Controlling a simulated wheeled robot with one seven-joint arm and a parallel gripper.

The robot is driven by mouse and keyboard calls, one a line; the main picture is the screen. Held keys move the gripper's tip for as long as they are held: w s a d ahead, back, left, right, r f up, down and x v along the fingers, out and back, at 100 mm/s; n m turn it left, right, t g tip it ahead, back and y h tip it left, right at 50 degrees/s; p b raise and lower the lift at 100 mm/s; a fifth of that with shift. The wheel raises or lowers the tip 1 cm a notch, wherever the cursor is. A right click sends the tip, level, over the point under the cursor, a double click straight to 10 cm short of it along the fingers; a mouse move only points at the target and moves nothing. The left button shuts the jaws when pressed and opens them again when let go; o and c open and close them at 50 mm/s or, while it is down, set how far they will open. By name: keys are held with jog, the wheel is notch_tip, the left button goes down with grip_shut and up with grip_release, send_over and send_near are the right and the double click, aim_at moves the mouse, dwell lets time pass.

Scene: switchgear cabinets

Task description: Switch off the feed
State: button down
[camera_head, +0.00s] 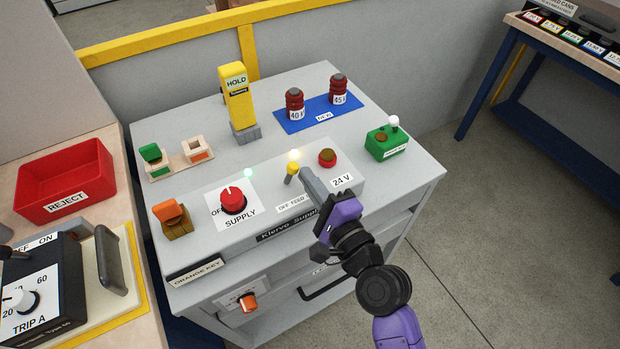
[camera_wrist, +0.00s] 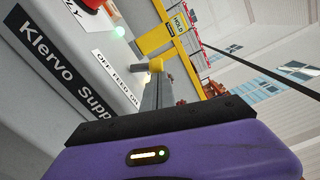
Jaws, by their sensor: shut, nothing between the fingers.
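The feed switch (camera_head: 291,170) is a small yellow-tipped toggle on the sloped grey panel, above a label that reads "OFF FEED" with the rest partly covered. A lit pale yellow lamp (camera_head: 294,155) sits just behind it. My gripper (camera_head: 305,173) is shut and empty, its tip just right of the toggle in the head view. In the wrist view the yellow toggle tip (camera_wrist: 156,66) shows right beyond the closed fingers (camera_wrist: 157,84); I cannot tell whether they touch. The "OFF FEED" label (camera_wrist: 115,78) lies to the left there.
On the same panel are a red SUPPLY knob (camera_head: 233,201), a lit green lamp (camera_head: 248,172) and a red-rimmed button (camera_head: 327,157). A yellow HOLD post (camera_head: 237,97), red parts on a blue mat (camera_head: 318,114) and a green box (camera_head: 387,144) stand around it.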

aim_at(294, 198)
jog(key=shift+s+a+r+n, duration=0.1)
jog(key=shift+a+r+n, duration=0.05)
jog(key=shift+n, duration=0.35)
jog(key=n, duration=0.2)
jog(key=a+n, duration=0.1)
jog(key=shift+s+r+b, duration=0.3)
jog(key=shift+s, duration=0.05)
jog(key=n, duration=0.1)
jog(key=a+n, duration=0.1)
jog(key=n, duration=0.1)
jog(key=s+n+b, duration=0.1)
jog(key=shift+s+a+r+n, duration=0.1)
jog(key=shift+a+r+n, duration=0.1)
jog(key=shift+a+n, duration=0.2)
